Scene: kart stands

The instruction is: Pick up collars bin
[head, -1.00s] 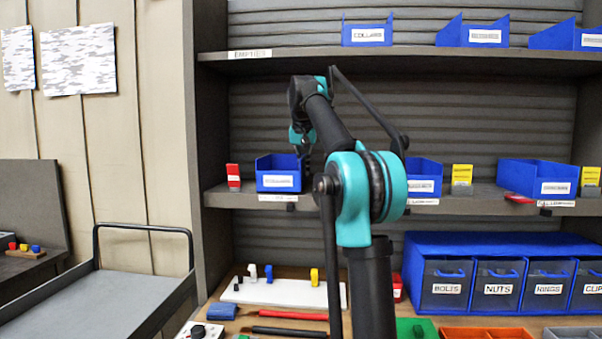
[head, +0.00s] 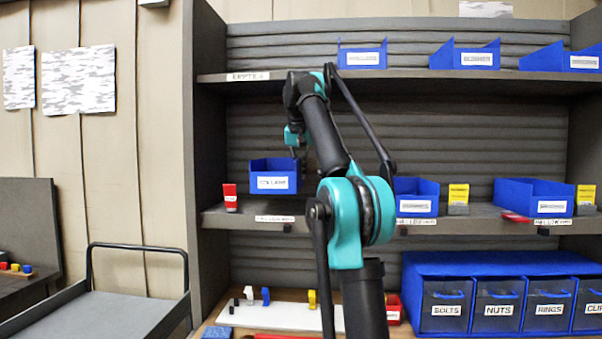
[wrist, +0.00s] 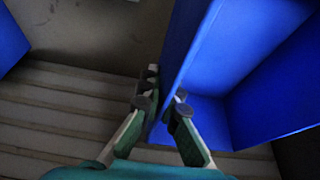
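The collars bin (head: 273,182) is a blue open-front bin with a white label that appears to read COLLARS. It hangs a little above the left part of the middle shelf, roughly level. My gripper (head: 301,160) is at its right side wall. In the wrist view the bin's blue wall (wrist: 190,45) stands between my two fingers (wrist: 160,105), which are closed on it from both sides. The bin's inside shows to the right of the wall and looks empty. In the head view my arm partly hides the fingertips.
The middle shelf (head: 330,221) holds a red block (head: 230,197) at left and more blue bins (head: 416,190) at right. The upper shelf (head: 300,77) stands above, with several blue bins. A grey cart (head: 115,315) stands at lower left. Labelled drawers (head: 495,262) fill the lower right.

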